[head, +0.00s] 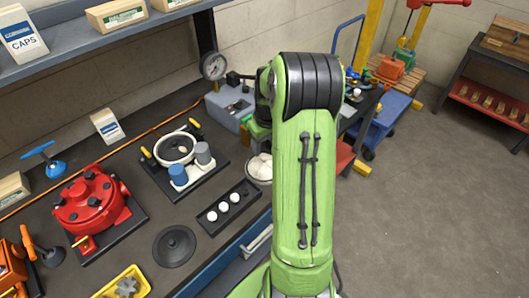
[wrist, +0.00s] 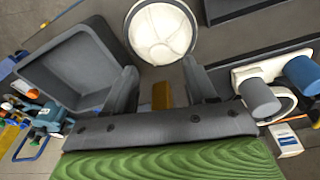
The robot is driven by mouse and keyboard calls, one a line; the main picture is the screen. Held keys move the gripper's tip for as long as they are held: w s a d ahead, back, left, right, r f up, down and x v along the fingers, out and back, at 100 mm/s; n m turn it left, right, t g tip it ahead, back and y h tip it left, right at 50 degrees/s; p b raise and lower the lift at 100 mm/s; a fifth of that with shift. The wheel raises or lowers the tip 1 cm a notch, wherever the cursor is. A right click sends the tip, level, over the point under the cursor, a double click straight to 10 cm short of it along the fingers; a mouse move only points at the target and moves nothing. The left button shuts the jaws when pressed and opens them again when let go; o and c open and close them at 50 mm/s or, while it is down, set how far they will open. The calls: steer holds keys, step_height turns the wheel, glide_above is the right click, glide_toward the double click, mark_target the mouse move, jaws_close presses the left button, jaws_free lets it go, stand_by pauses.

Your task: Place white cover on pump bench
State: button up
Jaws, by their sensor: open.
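The white cover (wrist: 160,32) is round with a ribbed face and lies at the top middle of the wrist view, just beyond my fingertips. In the head view the white cover (head: 259,168) shows at the bench's right edge, partly hidden by my arm. My gripper (wrist: 160,88) is open, with nothing between its fingers; my arm hides it in the head view. The dark bench (head: 139,157) carries a plate with a white ring housing (head: 175,148) and blue and grey cylinders. The housing also shows at the right of the wrist view (wrist: 283,103).
A grey open tray (wrist: 78,65) is left of my fingers in the wrist view. A black strip with white balls (head: 229,208), a black disc (head: 174,246), a red flanged housing (head: 92,202) and a yellow bin (head: 125,284) occupy the bench.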

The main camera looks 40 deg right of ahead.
step_height(320, 180, up, 6)
steer(key=s+a+r+n+t, duration=0.1)
steer(key=s+a+r, duration=0.2)
steer(key=a+r, duration=0.35)
steer(key=s+a+r+t, duration=0.1)
steer(key=s+a+r, duration=0.15)
steer(key=a, duration=0.75)
steer(key=s+a+r+n+t, duration=0.1)
steer(key=s+a+t, duration=0.1)
steer(key=s+a, duration=0.7)
steer(key=s, duration=0.3)
steer(key=shift+a+r+y, duration=0.2)
steer(key=shift+a+y, duration=0.05)
steer(key=shift+y, duration=0.05)
